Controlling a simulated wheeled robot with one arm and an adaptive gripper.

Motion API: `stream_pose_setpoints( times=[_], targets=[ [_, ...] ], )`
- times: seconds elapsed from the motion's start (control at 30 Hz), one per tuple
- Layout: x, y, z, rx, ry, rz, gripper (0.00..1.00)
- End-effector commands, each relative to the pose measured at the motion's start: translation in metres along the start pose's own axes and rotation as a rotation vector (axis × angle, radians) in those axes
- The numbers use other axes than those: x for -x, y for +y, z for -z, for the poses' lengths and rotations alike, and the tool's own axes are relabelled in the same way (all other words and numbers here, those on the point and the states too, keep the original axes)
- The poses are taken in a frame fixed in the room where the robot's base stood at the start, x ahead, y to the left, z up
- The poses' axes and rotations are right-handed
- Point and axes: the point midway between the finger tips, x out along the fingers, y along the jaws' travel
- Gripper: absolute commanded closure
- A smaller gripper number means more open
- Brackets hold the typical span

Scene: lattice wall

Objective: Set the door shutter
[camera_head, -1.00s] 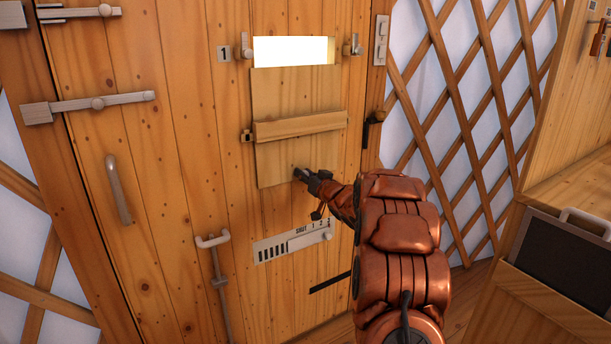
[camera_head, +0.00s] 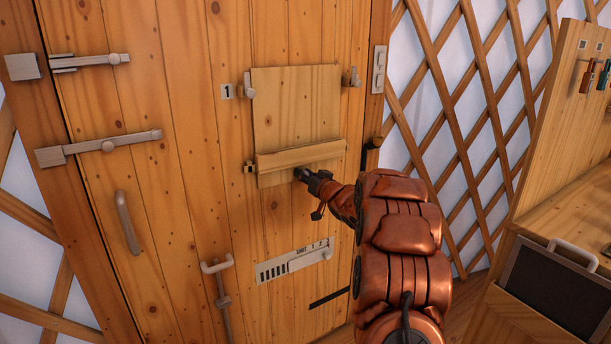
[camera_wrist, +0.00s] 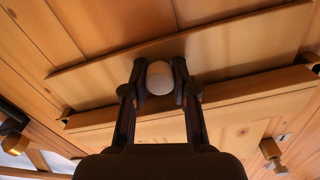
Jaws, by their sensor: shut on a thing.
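The door shutter (camera_head: 295,105) is a pale wooden panel upright on the plank door. A wooden rail (camera_head: 300,156) crosses its lower part. No bright opening shows above its top edge, which lies between two small metal catches, left (camera_head: 248,85) and right (camera_head: 350,78). My gripper (camera_head: 302,174) is at the panel's lower edge, just below the rail. In the wrist view my gripper (camera_wrist: 159,68) is shut on a pale rounded knob (camera_wrist: 159,80), with a finger on each side. The knob is hidden behind the fingers in the head view.
A plate marked 1 (camera_head: 227,91) is beside the left catch. A door handle (camera_head: 128,222) and bolts are at left. A lattice wall (camera_head: 455,110) and wooden cabinet (camera_head: 555,180) stand at right.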

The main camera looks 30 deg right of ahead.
Motion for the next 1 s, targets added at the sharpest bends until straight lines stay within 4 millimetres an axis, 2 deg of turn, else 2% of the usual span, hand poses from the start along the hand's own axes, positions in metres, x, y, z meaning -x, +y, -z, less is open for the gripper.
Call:
stream_pose_setpoints(
  times=[0.03,0.1,0.13,0.37,0.77,1.0],
  targets=[
    [0.0,-0.001,0.008,0.002,0.013,0.003,1.0],
    [0.0,-0.001,0.008,0.003,0.014,0.003,1.0],
    [0.0,-0.002,0.008,0.003,0.015,0.003,0.7],
    [0.0,-0.001,0.005,0.002,0.01,0.003,0.47],
    [0.004,-0.001,0.004,0.001,0.007,0.002,0.47],
    [0.031,-0.001,0.004,0.001,0.007,0.001,0.47]
  ],
)
